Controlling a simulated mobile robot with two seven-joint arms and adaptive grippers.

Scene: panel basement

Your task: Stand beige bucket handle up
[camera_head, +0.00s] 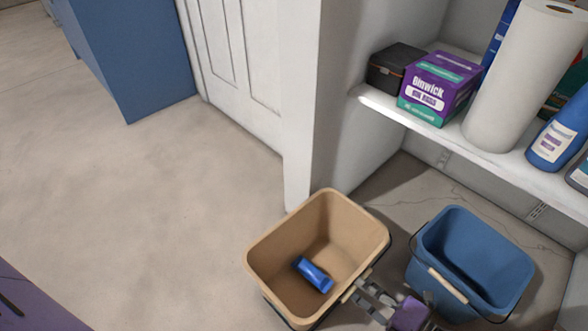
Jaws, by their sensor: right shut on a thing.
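The beige bucket (277,291) stands on the floor at the lower middle, its open top facing up. A small blue cylinder-shaped thing (313,274) lies inside it. My right gripper (358,288) comes in from the bottom right and is shut on the bucket's handle, at the pale grip by the right rim. The handle appears folded down at that side; the fingers partly hide it. My left gripper is not in view.
A blue bucket (430,262) with a pale handle grip stands just right of the beige one. A white shelf (395,108) above holds a purple box (440,86), a paper roll (520,75) and bottles. A wall corner (310,120) is behind. Floor (150,200) at left is clear.

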